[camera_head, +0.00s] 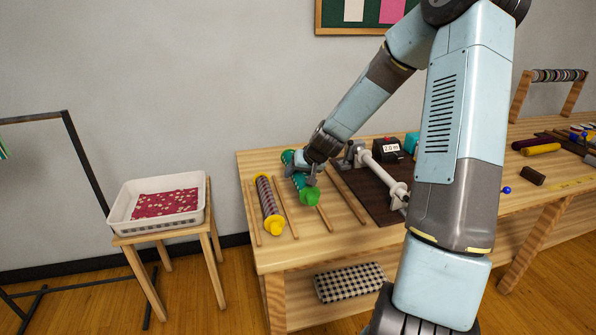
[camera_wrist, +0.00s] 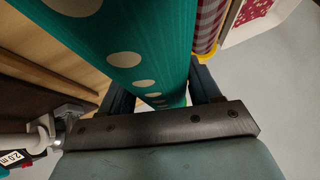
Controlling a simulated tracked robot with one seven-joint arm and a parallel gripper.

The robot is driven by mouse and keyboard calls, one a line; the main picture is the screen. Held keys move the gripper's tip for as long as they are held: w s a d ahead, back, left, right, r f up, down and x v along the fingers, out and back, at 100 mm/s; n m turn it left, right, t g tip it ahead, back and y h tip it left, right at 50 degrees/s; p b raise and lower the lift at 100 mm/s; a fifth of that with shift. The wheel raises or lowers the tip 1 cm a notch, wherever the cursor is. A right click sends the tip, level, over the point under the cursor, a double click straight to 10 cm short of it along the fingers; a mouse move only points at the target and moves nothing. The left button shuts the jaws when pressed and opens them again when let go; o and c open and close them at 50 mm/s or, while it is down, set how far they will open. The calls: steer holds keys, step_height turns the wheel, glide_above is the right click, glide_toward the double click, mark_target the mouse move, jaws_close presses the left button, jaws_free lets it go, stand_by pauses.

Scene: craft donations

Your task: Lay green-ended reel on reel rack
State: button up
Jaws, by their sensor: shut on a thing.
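The green-ended reel (camera_head: 309,195) carries green cloth with pale dots and has a bright green end cap facing the front of the table. My gripper (camera_head: 306,172) is shut on it from above, around its middle. In the wrist view the dotted green roll (camera_wrist: 140,50) passes between the two fingers (camera_wrist: 165,92). The reel rack shows as wooden rails (camera_head: 284,207) on the table's left part. The held reel is over the rails to the right of a yellow-ended reel (camera_head: 268,205). I cannot tell whether it touches the rails. My gripper hides part of the reel.
A winding device with a white roller (camera_head: 381,170) stands on a dark mat (camera_head: 366,191) just right of the rack. A black box marked 2.0 m (camera_head: 387,149) is behind it. A white tray (camera_head: 125,212) with red cloth sits on a stool at left. One rack space (camera_head: 343,196) looks empty.

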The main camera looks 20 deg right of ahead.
steer(key=shift+f, duration=3.85)
steer(key=o, duration=1.1)
steer(key=shift+c, duration=0.2)
steer(key=shift+o, duration=1.1)
steer(key=shift+d, duration=0.1)
steer(key=shift+s+d, duration=0.1)
